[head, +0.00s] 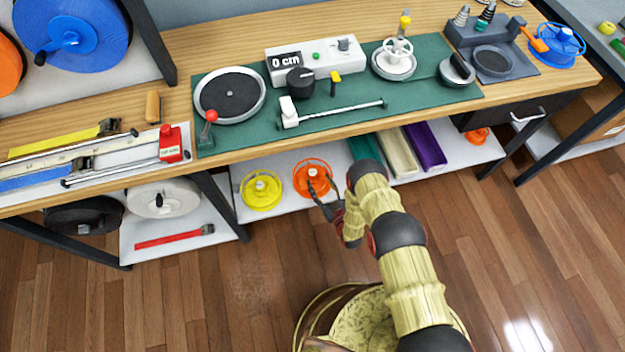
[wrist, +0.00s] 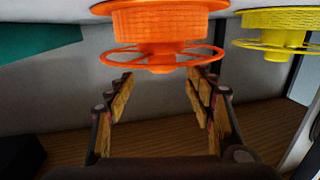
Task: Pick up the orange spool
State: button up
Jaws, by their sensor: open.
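The orange spool (head: 312,172) rests on the white lower shelf under the bench, right of a yellow spool (head: 262,188). In the wrist view the orange spool (wrist: 165,25) fills the top middle, its upper part cut off by the frame edge. My gripper (head: 322,187) is open at the near side of the orange spool and partly overlaps it in the head view. In the wrist view the two spread fingers (wrist: 160,78) point towards the spool's thin flange, with nothing between them. I cannot tell whether they touch it.
The yellow spool shows close by in the wrist view (wrist: 282,28). A bench leg (head: 218,205) stands left of the spools, and the bench top (head: 170,185) overhangs the shelf. Green, cream and purple trays (head: 425,146) sit right of the orange spool. Another orange spool (head: 477,135) lies further right.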

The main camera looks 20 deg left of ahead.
aim_at(315, 176)
jog(key=shift+b+x, duration=1.5)
jog(key=shift+x, duration=1.6)
jog(key=shift+s+a+f, duration=0.1)
jog(key=shift+s+a, duration=0.05)
jog(key=shift+c, duration=0.5)
grip_shut()
